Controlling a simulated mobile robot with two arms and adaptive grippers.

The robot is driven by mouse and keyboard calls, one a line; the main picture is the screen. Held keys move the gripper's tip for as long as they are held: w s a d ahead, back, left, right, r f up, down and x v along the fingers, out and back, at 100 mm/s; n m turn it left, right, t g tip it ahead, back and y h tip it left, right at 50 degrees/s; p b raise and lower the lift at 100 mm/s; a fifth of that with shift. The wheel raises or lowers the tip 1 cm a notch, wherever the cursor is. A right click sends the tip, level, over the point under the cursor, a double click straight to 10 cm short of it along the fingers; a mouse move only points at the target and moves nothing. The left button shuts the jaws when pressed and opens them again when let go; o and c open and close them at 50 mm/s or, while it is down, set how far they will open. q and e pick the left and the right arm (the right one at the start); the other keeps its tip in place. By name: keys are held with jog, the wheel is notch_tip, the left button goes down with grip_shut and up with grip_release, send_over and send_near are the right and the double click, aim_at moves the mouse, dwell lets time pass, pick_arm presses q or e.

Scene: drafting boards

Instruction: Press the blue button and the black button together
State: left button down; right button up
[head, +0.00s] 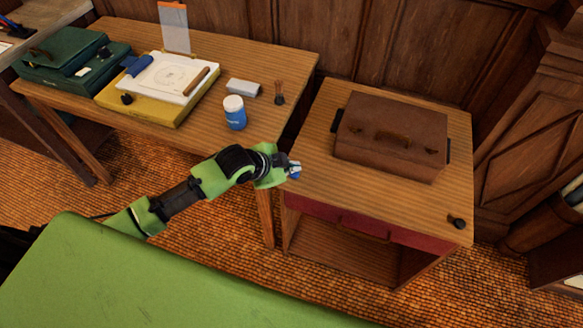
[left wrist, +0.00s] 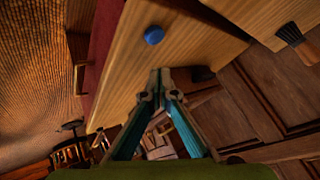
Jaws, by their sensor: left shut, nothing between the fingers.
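The blue button (head: 295,176) is at the front left corner of the small wooden cabinet's top (head: 318,170). It shows as a round blue cap in the left wrist view (left wrist: 154,35). The black button (head: 456,221) is at the cabinet's front right corner. My right gripper is not in view.
A brown case (head: 390,134) stands on the back of the cabinet. The cabinet top between the buttons, along the front, is clear. The table (head: 270,55) at left holds a blue and white jar (head: 234,113), a yellow board (head: 147,108) and a green case (head: 62,54).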

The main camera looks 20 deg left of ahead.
pick_arm(q)
jog(key=shift+m, duration=0.9)
jog(key=w+r, duration=0.2)
jog(key=r, duration=0.1)
jog(key=a+r, duration=0.1)
jog(key=r, duration=0.1)
jog(key=shift+w, duration=0.4)
jog(key=shift+d+f, duration=0.1)
jog(key=shift+f, duration=0.05)
notch_tip(320, 180, down, 8)
jog(key=b, duration=0.8)
jog(key=shift+f, duration=0.35)
